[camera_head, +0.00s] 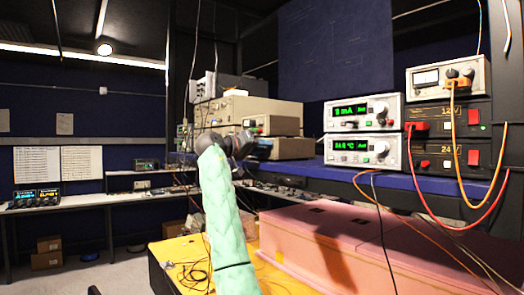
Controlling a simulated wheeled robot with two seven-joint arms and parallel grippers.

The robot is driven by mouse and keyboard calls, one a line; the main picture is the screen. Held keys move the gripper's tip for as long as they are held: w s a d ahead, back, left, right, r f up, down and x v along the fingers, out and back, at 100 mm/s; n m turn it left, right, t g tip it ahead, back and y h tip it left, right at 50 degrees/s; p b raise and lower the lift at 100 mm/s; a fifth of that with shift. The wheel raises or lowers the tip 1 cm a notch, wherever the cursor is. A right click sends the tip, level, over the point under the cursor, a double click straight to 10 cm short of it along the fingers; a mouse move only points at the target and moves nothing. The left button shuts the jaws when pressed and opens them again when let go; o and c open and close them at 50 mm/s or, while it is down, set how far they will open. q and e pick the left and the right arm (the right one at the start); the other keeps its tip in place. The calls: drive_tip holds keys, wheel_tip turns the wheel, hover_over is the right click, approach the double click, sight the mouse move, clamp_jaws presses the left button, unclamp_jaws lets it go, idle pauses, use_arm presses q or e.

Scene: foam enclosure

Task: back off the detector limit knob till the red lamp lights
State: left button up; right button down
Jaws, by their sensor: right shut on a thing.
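My right arm, in a pale green quilted sleeve, rises from the bottom middle, and its dark right gripper (238,146) is at the far end. The gripper is in front of the stacked beige instruments (236,110) on the back bench. It is shut, but its fingertips and what they hold are small and mostly hidden by the wrist. I cannot make out the detector limit knob's markings. No lit red lamp can be made out near the gripper. My left gripper is not in view.
Two display units (361,113) with green readouts stand right, beside black 12V and 24V supplies (447,119) with red switches. Orange, red and black cables hang from them over a pink foam block (345,240). A yellow surface (180,258) lies below my arm.

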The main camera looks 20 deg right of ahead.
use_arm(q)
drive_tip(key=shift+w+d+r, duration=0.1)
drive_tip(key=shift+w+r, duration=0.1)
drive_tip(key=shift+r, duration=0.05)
use_arm(e)
drive_tip(key=shift+n, duration=0.6)
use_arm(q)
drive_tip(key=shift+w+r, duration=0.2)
